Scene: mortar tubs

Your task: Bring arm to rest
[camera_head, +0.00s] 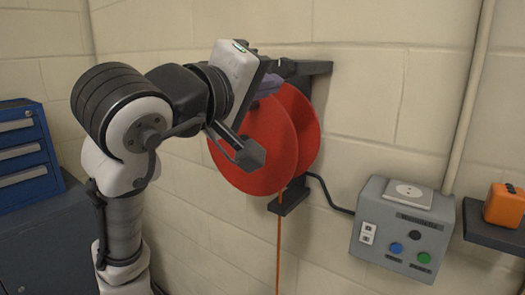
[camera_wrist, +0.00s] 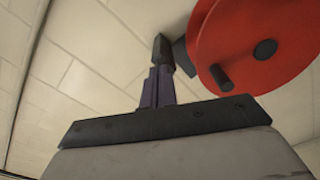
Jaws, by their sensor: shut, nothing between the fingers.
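My arm reaches across the upper left of the head view. My gripper (camera_head: 271,84) is raised in front of the wall, by the top of a red reel (camera_head: 253,141). In the wrist view my gripper (camera_wrist: 160,75) shows its dark purplish fingers together, with nothing visible between them. The red reel (camera_wrist: 281,30) is to the right of the fingers in that view, with a dark hub and crank knob on its face. Whether the fingers touch the reel's dark wall bracket (camera_head: 314,67) cannot be told.
A blue drawer cabinet (camera_head: 20,158) stands at the left. An orange cord (camera_head: 279,250) hangs below the reel. A grey control box (camera_head: 402,230) with buttons is on the wall, and an orange object (camera_head: 505,206) sits on a dark shelf (camera_head: 486,230) at right.

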